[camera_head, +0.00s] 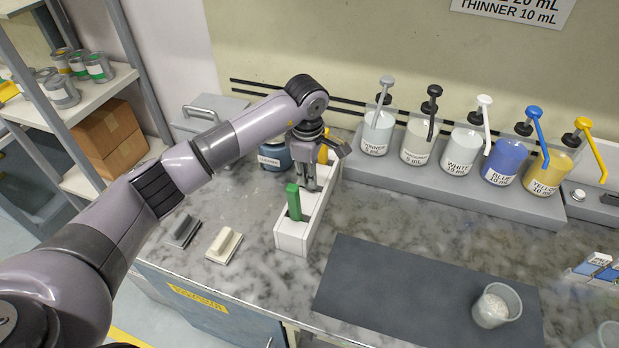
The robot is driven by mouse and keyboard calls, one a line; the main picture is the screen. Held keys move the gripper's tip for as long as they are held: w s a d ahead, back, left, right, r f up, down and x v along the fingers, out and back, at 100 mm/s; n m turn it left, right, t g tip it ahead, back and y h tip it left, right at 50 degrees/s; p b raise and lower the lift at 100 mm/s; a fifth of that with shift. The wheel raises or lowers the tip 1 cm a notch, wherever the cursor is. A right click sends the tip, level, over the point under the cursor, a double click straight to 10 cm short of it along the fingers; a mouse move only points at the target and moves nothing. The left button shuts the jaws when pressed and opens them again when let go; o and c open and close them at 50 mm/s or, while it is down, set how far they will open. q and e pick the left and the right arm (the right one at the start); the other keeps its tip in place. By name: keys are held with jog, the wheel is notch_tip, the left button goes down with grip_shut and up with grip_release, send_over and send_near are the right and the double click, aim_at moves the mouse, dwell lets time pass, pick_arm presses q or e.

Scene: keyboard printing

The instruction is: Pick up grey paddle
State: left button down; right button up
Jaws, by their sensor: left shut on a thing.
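My left gripper (312,184) reaches down into a narrow white holder (291,240) on the marble counter. It is shut on what looks like the grey paddle, mostly hidden by the fingers. A green paddle (293,203) stands upright in the holder, just in front of the gripper. Something yellow (323,153) shows behind the gripper, partly hidden; I cannot tell what it is. My right gripper is not in view.
Pump bottles, including a blue one (506,160) and a yellow one (549,172), stand on a raised grey ledge at the back. A dark mat (400,290) holds a clear cup (496,306). A dark grey block (184,230) and a cream block (224,245) lie left of the holder.

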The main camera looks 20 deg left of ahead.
pick_arm(q)
jog(key=shift+r, duration=0.1)
jog(key=shift+r, duration=0.45)
notch_tip(320, 180, up, 19)
jog(key=b, duration=0.4)
jog(key=shift+b, duration=0.4)
jog(key=c, duration=2)
grip_release()
grip_shut()
jog(key=shift+r, duration=0.1)
